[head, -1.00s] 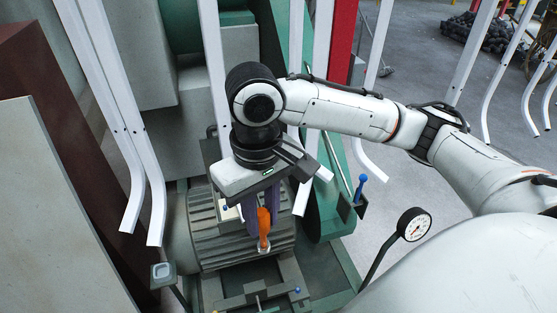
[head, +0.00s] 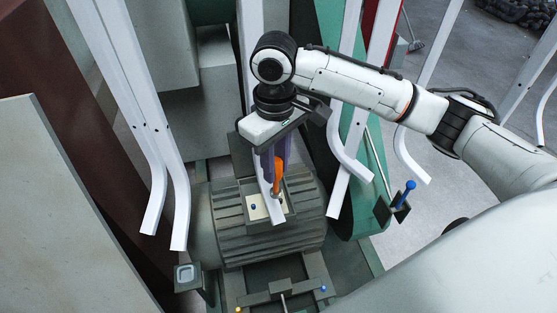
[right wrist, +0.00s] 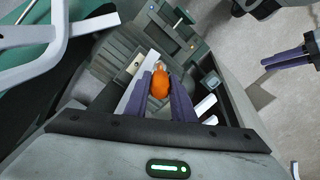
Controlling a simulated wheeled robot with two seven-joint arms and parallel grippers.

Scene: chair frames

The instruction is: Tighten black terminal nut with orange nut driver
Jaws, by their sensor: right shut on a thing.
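My right gripper (head: 275,178) has purple fingers and is shut on the orange nut driver (head: 278,175), which points down. In the right wrist view the driver (right wrist: 160,84) sits between the purple fingers. The driver's tip is over or close to the right side of the open terminal box (head: 254,208) on the ribbed motor (head: 235,235). I cannot tell whether it touches anything. A small blue dot shows in the box; the black terminal nut cannot be made out. Purple fingers at the right of the right wrist view appear to be my left gripper (right wrist: 286,60), away from the motor.
More white frames (head: 160,170) hang left and right. A blue-topped lever (head: 405,195) stands at right, a grey post box (head: 187,275) at lower left. A green guard (head: 360,205) is beside the motor.

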